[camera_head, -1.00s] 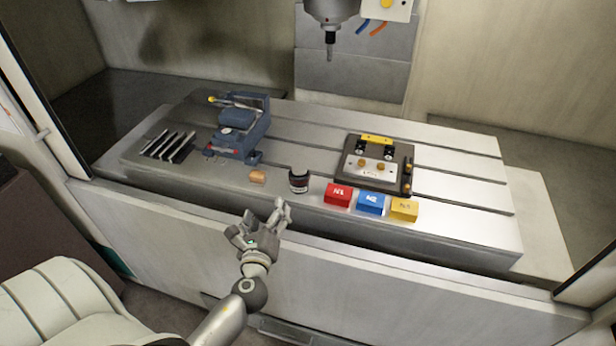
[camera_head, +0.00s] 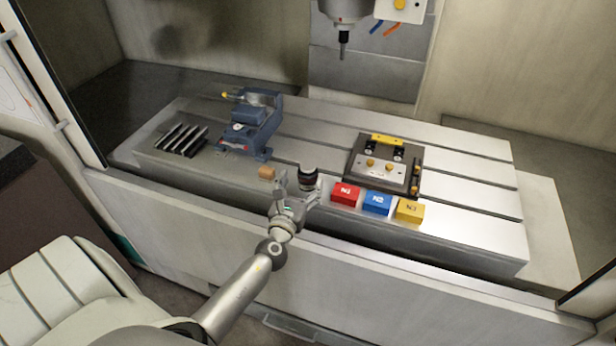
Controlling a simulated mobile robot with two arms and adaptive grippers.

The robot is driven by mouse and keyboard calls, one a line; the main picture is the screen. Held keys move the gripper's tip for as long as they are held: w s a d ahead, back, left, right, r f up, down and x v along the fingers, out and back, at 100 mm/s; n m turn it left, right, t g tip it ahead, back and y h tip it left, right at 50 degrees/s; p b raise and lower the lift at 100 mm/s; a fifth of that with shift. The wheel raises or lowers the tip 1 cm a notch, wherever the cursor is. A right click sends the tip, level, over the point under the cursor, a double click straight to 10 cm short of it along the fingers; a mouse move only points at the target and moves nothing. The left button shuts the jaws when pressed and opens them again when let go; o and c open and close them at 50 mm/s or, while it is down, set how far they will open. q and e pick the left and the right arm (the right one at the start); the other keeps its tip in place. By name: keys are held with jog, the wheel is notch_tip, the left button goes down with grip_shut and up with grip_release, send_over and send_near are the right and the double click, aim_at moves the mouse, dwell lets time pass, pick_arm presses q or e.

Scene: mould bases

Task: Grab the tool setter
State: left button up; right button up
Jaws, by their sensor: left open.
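The tool setter, a small black and grey cylinder with a red band (camera_head: 309,178), stands upright near the front edge of the machine table (camera_head: 440,236). My left gripper (camera_head: 297,188) is open just in front of it, its fingers reaching up at the setter's near left side. The fingers partly cover the setter's lower part. I cannot tell whether they touch it. My right gripper is not in view.
A small tan block (camera_head: 266,173) lies just left of the gripper. Red (camera_head: 345,194), blue (camera_head: 376,202) and yellow (camera_head: 409,211) blocks stand to the right. A blue vise (camera_head: 250,125), a fixture plate (camera_head: 383,165) and a hanging spindle (camera_head: 343,42) are farther back.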

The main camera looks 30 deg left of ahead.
aim_at(305, 180)
pick_arm(q)
jog(key=x, duration=0.5)
jog(key=shift+d+f, duration=0.2)
jog(key=shift+f, duration=0.05)
jog(key=shift+s, duration=0.1)
jog(key=shift+c, duration=1)
jog(key=c, duration=1.4)
jog(key=shift+r, duration=0.15)
jog(key=shift+c, duration=0.3)
